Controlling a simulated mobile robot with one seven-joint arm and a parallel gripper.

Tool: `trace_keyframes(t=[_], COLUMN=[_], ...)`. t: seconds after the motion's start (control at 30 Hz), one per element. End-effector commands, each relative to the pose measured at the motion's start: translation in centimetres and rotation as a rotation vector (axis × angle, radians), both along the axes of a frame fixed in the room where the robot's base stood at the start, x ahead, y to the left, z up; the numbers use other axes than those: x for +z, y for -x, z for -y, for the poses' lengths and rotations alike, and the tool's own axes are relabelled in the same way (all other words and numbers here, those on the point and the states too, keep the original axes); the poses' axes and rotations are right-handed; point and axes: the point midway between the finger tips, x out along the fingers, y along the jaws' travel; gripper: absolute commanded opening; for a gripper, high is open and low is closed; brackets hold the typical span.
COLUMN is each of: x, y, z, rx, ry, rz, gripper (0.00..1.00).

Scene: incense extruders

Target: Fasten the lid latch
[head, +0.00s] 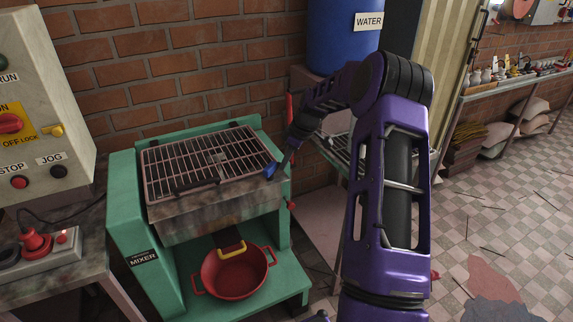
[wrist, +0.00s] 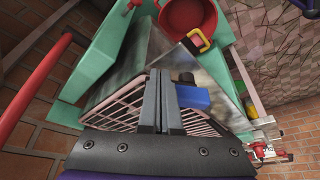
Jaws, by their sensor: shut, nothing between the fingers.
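The mixer's pink wire-grid lid (head: 205,160) lies flat over the top of the green mixer (head: 122,205); it also shows behind my fingers in the wrist view (wrist: 110,103). A blue piece, seemingly the latch handle (head: 269,171), is at the lid's right front corner; it also shows in the wrist view (wrist: 195,98). My gripper (head: 281,163) is at that corner, close beside the blue piece. In the wrist view my gripper's two grey fingers (wrist: 159,78) are together and empty, left of the blue piece. Whether they touch it, and the latch's exact position, I cannot tell.
A red pot (head: 235,275) stands on the mixer's lower shelf under a yellow-edged outlet (head: 232,250). A control box (head: 40,110) and a bench with a red button (head: 37,243) are at the left. A brick wall is behind; a blue water barrel (head: 340,35) stands beyond.

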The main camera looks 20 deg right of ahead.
Motion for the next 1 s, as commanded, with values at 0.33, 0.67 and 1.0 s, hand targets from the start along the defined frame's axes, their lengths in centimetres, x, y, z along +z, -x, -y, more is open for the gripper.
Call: trace_keyframes(t=[0.33,0.67,1.0], x=[0.0,0.0,0.0], y=[-0.47,-0.53,-0.53], z=[-0.09,-0.11,-0.12], rx=[0.085,0.083,0.082], ry=[0.0,0.0,0.0], rz=[0.0,0.0,0.0], gripper=[0.0,0.0,0.0])
